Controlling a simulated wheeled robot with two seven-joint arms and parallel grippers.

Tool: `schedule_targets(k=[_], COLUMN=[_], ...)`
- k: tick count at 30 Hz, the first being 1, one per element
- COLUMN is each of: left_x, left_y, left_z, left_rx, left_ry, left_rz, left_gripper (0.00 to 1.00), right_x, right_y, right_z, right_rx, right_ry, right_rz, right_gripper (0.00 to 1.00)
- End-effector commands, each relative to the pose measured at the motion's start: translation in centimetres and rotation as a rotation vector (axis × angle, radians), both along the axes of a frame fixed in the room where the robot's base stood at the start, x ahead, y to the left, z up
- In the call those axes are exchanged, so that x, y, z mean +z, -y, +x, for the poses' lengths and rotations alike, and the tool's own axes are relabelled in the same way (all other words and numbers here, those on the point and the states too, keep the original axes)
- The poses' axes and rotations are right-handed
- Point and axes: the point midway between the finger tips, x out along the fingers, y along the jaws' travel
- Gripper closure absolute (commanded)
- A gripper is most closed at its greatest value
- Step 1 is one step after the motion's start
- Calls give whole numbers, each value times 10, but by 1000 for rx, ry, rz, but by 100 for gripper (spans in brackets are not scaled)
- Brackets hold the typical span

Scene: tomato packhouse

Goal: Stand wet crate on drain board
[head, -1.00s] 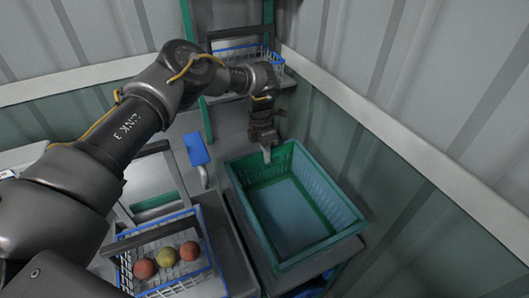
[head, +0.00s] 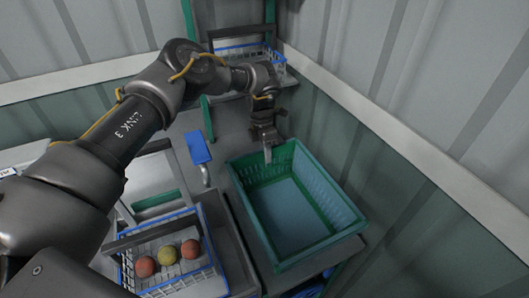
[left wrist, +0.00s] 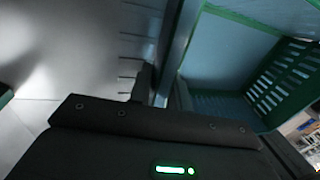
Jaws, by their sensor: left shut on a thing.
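The green crate (head: 333,238) stands upright and empty at the right of the head view, by the green wall panel. Its base looks level on a grey surface; I cannot tell whether a small gap lies beneath. My left gripper (head: 267,153) reaches down at the crate's far rim and is shut on that rim. In the left wrist view the crate (left wrist: 285,85) shows at the upper right, with its slotted wall. A pale grey surface with dark slots (left wrist: 130,75) lies left of it; I cannot tell whether this is the drain board. My right gripper is out of view.
A blue-rimmed wire basket (head: 207,235) with a few round fruits stands at the lower left. Another wire basket (head: 240,50) is on a shelf at the back. A blue-topped piece (head: 197,147) stands left of the crate. Corrugated walls close the back and right.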

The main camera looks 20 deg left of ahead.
Motion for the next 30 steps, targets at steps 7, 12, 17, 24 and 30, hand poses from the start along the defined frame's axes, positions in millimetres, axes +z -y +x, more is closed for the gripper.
schedule_targets(k=[7, 12, 17, 24, 30], left_x=[-2, -2, -3, -3, -3], left_y=[0, 0, 0, 0, 0], left_z=[0, 0, 0, 0, 0], left_rx=[0, 0, 0, 0, 0], left_ry=[0, 0, 0, 0, 0], left_rz=[-1, 0, 0, 0, 0], left_gripper=[72, 55, 57, 70, 70], right_x=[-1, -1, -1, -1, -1], right_y=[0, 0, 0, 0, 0], right_z=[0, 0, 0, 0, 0], right_rx=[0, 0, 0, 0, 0], right_ry=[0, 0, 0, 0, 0], right_rz=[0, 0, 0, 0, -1], right_gripper=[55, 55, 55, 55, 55])
